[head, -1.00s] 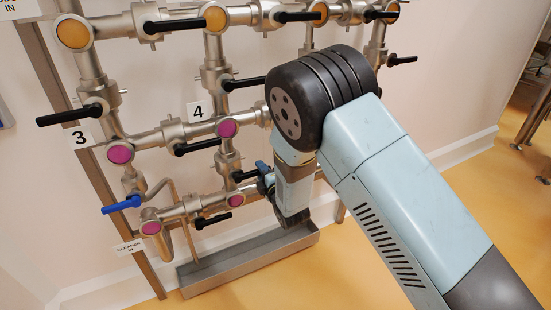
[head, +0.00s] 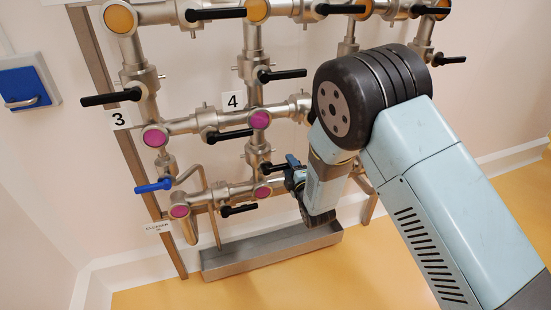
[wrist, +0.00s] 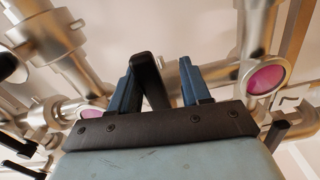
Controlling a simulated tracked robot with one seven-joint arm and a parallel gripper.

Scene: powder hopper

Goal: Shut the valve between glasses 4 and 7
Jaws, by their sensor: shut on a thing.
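The purple sight glass by label 4 (head: 260,119) and a lower purple glass (head: 262,191) are joined by an upright steel pipe (head: 252,154). No label 7 is readable. A black valve handle (head: 272,167) points right from this pipe, crosswise to it. My gripper (head: 293,172) is at the handle's outer end. In the wrist view my gripper (wrist: 161,84) has a black handle (wrist: 147,78) between its blue fingers, close against the left one, with its end beyond the fingertips. It is shut on this handle. Part of the valve is hidden by my arm.
Several other black handles surround it, including one below (head: 238,210) and one above (head: 228,134). A blue handle (head: 154,185) is at lower left. A steel trough (head: 270,255) lies below the pipes. A blue wall box (head: 25,88) is at far left.

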